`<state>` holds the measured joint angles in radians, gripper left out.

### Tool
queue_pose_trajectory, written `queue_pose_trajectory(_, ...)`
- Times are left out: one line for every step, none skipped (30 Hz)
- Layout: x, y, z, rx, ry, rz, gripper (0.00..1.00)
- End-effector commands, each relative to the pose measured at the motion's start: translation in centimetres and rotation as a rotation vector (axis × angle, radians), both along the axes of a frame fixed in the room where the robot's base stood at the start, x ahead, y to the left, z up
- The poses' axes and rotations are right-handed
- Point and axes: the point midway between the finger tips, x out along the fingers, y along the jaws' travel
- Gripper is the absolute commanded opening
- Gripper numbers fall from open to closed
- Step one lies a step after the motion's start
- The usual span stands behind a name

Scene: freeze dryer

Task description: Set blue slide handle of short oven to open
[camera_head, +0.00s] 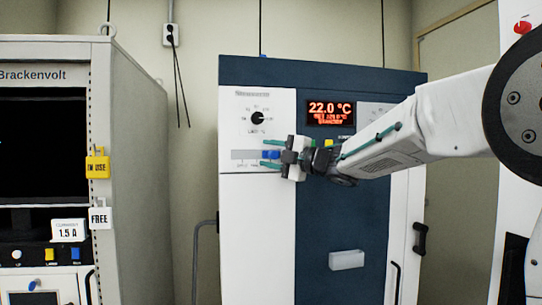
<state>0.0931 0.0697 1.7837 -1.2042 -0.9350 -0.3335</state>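The short oven (258,215) is a white and dark blue cabinet in the middle of the camera_head view. Its blue slide handle (269,155) is at the right part of a grey horizontal slot (243,155) on the white upper left panel. My gripper (271,154) reaches in from the right. Its two green fingers are apart, one above and one below the blue handle. I cannot tell whether they touch it. The gripper body hides the area just right of the handle, and the small labels under the slot are too small to read.
A black dial (257,118) sits above the slot. A lit display (331,113) reads 22.0 °C. A grey Brackenvolt cabinet (150,180) with a yellow IN USE tag (97,164) stands at left.

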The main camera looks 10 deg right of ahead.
Motion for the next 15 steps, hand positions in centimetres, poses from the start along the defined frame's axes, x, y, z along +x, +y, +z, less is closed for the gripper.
queue_pose_trajectory(0.0,0.1,0.0,-0.001,0.000,0.002,0.43)
queue_pose_trajectory(0.0,0.2,-0.1,-0.001,0.000,0.002,0.43)
queue_pose_trajectory(0.0,0.2,-0.1,-0.001,0.002,0.002,0.43)
queue_pose_trajectory(-0.1,0.1,-0.1,-0.001,0.002,0.002,0.43)
queue_pose_trajectory(-0.1,0.1,-0.1,-0.001,0.002,0.002,0.43)
queue_pose_trajectory(-0.3,-0.2,-0.1,-0.001,0.001,0.002,0.43)
queue_pose_trajectory(-0.5,-0.4,-0.1,-0.001,0.001,0.001,0.43)
queue_pose_trajectory(-0.8,-0.7,-0.2,-0.001,0.001,0.001,0.43)
queue_pose_trajectory(-1.2,-1.1,-0.2,-0.001,0.001,0.000,0.43)
queue_pose_trajectory(-1.5,-1.4,-0.3,-0.001,0.001,-0.001,0.43)
queue_pose_trajectory(-1.9,-1.8,-0.3,-0.001,0.000,-0.002,0.43)
queue_pose_trajectory(-2.4,-2.4,-0.4,-0.001,0.000,-0.001,0.43)
queue_pose_trajectory(-2.8,-2.8,-0.5,-0.001,0.000,-0.003,0.43)
queue_pose_trajectory(-3.2,-3.2,-0.5,-0.002,0.000,-0.004,0.43)
queue_pose_trajectory(-3.7,-3.7,-0.6,-0.001,0.000,-0.003,0.43)
